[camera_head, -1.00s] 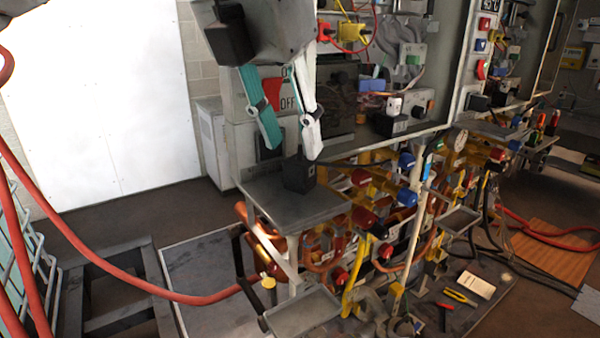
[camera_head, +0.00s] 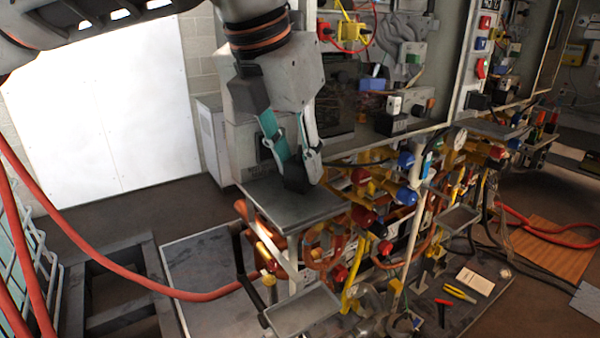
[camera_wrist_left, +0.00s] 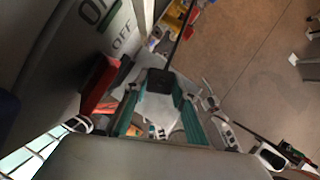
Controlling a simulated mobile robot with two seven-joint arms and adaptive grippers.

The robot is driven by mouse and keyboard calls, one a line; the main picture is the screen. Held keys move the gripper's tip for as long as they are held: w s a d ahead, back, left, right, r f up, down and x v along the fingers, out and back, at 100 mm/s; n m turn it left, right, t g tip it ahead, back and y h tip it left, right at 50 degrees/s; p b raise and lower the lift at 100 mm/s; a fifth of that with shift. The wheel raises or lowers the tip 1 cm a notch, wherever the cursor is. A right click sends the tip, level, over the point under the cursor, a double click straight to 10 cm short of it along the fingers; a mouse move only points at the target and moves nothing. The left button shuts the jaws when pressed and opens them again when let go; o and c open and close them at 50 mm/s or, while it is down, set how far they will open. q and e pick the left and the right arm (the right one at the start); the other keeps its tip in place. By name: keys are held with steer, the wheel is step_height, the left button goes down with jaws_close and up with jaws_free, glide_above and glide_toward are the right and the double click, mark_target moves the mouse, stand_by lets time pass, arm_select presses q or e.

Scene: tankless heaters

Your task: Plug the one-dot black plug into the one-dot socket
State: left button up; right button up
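The black plug (camera_head: 296,177) stands on a small grey shelf (camera_head: 275,213) on the near side of the heater rig. Any dot on it is too small to make out. My left gripper (camera_head: 299,163), with teal and white fingers, is low over the shelf, its fingertips on either side of the plug. The white finger covers part of the plug's right side. In the left wrist view the plug (camera_wrist_left: 159,83) lies between the fingertips (camera_wrist_left: 159,92); whether they press on it is unclear. My right gripper is not in view. I cannot pick out the one-dot socket.
A heater cabinet with a black adapter block (camera_head: 390,124) and a yellow plug (camera_head: 350,31) rises behind the shelf. Pipes and valves crowd below. A lower grey tray (camera_head: 302,312) and a red hose (camera_head: 130,284) lie in front. In the wrist view a red switch (camera_wrist_left: 100,88) is close to the left finger.

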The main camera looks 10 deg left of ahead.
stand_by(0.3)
arm_select(q)
steer(key=shift+s+d+r, duration=0.1)
steer(key=shift+r, duration=0.15)
steer(key=r, duration=0.4)
steer(key=r+b, duration=0.1)
steer(key=r, duration=0.1)
steer(key=shift+s+d+r, duration=0.3)
steer(key=shift+s+d, duration=0.05)
steer(key=s+d+b, duration=0.2)
steer(key=s+d, duration=1.1)
steer(key=shift+d+b, duration=0.15)
steer(key=shift+b, duration=0.2)
steer(key=shift+s+f, duration=0.1)
steer(key=shift+s, duration=0.05)
